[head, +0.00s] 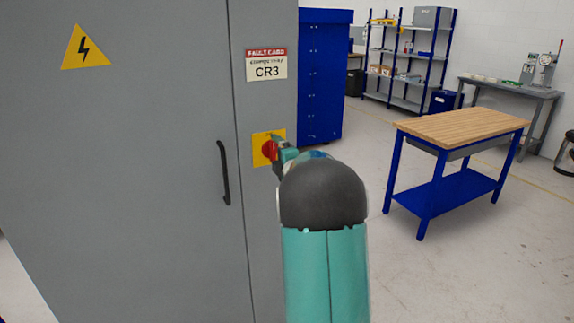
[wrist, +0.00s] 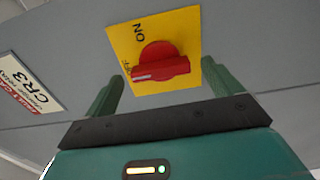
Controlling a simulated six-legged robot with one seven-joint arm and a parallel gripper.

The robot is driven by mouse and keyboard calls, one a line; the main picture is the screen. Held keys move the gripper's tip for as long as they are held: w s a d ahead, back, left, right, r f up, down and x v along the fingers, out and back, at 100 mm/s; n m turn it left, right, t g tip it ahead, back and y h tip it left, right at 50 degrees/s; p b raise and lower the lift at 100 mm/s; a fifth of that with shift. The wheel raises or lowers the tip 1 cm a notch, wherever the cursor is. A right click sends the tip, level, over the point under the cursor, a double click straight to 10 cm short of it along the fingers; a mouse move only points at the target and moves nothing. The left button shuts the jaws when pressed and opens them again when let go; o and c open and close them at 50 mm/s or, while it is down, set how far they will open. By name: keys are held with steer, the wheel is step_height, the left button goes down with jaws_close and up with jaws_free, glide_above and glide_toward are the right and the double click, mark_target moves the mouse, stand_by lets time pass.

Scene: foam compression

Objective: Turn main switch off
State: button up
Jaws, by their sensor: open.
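The main switch is a red rotary knob (wrist: 160,64) on a yellow plate (wrist: 187,25) fixed to the grey cabinet (head: 150,170). In the wrist view the plate reads ON at its top and has a small OFF label at its left edge. The knob's white mark points toward the OFF label. My gripper (wrist: 160,88) is open, with one green finger on each side of the knob's lower part. I cannot tell whether the fingers touch it. In the head view the knob (head: 269,150) shows on the yellow plate (head: 262,158), partly hidden by my gripper and arm.
The cabinet has a black door handle (head: 223,172), a warning triangle (head: 85,47) and a CR3 label (head: 266,65). A blue cabinet (head: 322,75) stands behind. A wooden-topped workbench (head: 465,125) stands to the right. The floor between is clear.

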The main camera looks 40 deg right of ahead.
steer(key=v, duration=1.2)
steer(key=shift+s+a+r, duration=0.1)
steer(key=s+a+r+m+g, duration=0.25)
steer(key=a+m+g, duration=0.25)
steer(key=a+m, duration=0.9)
steer(key=s+a+f+g+y, duration=0.2)
steer(key=s+a+f+g, duration=0.1)
steer(key=s+a, duration=0.6)
steer(key=s+a+f+g+y, duration=0.3)
steer(key=s+a, duration=0.7)
steer(key=a, duration=0.6)
steer(key=shift+s+a+f+m+g, duration=0.2)
steer(key=shift+a+f+m+g, duration=0.15)
steer(key=shift+m+g, duration=0.05)
